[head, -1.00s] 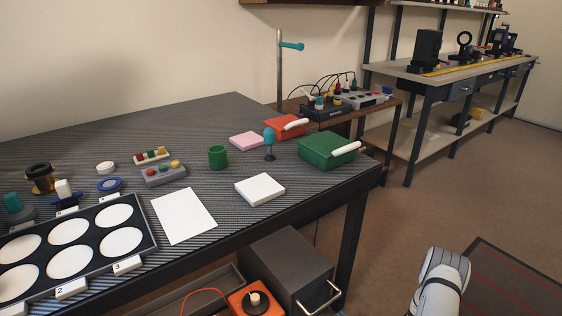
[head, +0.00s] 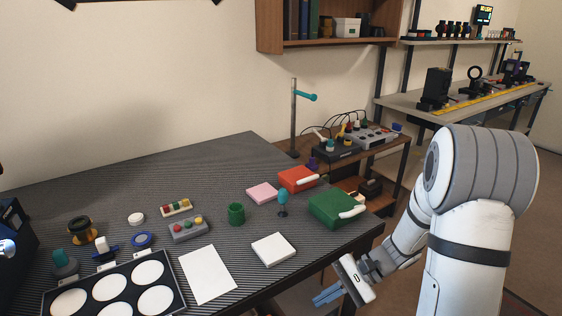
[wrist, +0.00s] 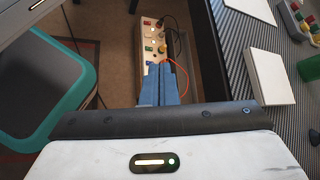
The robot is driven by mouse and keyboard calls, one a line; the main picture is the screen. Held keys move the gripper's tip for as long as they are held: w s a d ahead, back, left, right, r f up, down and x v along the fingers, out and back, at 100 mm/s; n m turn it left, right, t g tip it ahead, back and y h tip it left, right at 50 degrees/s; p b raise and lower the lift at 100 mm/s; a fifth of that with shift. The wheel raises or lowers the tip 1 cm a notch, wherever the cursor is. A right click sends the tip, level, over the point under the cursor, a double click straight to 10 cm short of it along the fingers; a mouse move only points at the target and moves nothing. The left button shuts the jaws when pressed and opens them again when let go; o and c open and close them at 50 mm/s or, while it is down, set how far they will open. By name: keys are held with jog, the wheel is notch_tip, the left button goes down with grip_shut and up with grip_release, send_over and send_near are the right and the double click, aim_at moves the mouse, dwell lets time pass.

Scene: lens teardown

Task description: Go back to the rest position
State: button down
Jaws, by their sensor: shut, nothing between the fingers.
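My gripper (head: 328,297) is at the lower middle of the head view, off the front right edge of the dark ribbed table (head: 220,160). Its blue fingers are together and hold nothing. In the wrist view the shut fingers (wrist: 160,82) point away over the floor beside the table. My white and grey arm fills the right side of the head view, bent down toward the gripper.
A white box (head: 273,250), a green box (head: 338,208) and a red box (head: 297,179) stand near the table's right end. A teal-rimmed bin (wrist: 45,95) and a box with colored knobs (wrist: 152,45) lie below the gripper in the wrist view.

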jog(key=s+d+r+n+t+h+p, duration=0.1)
jog(key=s+r+n+h+p, duration=0.2)
jog(key=r, duration=0.6)
jog(key=s+d+r+n+t+h+p, duration=0.2)
jog(key=r+p, duration=0.4)
jog(key=r, duration=0.3)
jog(key=s+d+r+n+t+h+p, duration=0.2)
jog(key=s+r+n+h+p, duration=0.2)
jog(key=r, duration=0.5)
jog(key=shift+s+r+h, duration=0.3)
jog(key=shift+s+h, duration=0.7)
jog(key=shift+h, duration=0.1)
